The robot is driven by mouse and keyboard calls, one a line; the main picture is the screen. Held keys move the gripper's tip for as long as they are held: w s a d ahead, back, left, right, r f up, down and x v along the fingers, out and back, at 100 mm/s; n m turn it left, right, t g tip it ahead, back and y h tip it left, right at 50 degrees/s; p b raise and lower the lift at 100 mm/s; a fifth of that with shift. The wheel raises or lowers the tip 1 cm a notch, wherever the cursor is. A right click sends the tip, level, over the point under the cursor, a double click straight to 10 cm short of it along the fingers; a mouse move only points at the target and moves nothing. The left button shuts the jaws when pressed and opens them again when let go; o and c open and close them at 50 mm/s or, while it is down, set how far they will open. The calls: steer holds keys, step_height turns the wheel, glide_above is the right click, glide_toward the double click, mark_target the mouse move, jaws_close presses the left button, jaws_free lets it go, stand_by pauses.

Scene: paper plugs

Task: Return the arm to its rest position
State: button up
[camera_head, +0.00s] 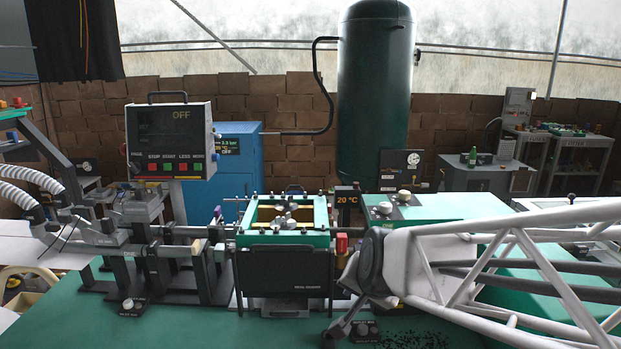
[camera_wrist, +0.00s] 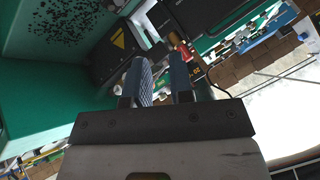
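My arm, a white truss with a dark round joint, reaches in from the right in the head view. My gripper (camera_head: 332,336) points down and left at its end, low in front of the black-fronted machine with the green top frame (camera_head: 290,245). In the wrist view my gripper (camera_wrist: 161,76) shows two blue-grey fingers with a gap between them. Nothing is seen held in the gap. The fingertips point towards dark machine parts, and I cannot tell their exact distance. The rest position is not marked in either view.
A small knob box (camera_head: 364,331) sits close to my gripper on the green table (camera_head: 190,330). A red-topped part (camera_head: 342,244) stands beside the machine, near my wrist. A control panel (camera_head: 170,142) stands left. Black granules (camera_head: 415,340) lie on the table. Open air lies above my arm.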

steer(key=s+d+n+g+h, duration=0.1)
steer(key=s+d, duration=0.3)
steer(key=s, duration=0.4)
steer(key=s+d+n+g+h, duration=0.1)
steer(key=s+d+n+g, duration=0.2)
steer(key=s, duration=0.6)
steer(key=shift+d+r+n+g, duration=0.2)
steer(key=shift+d+n+g, duration=0.2)
steer(key=shift+d, duration=0.85)
stand_by(1.1)
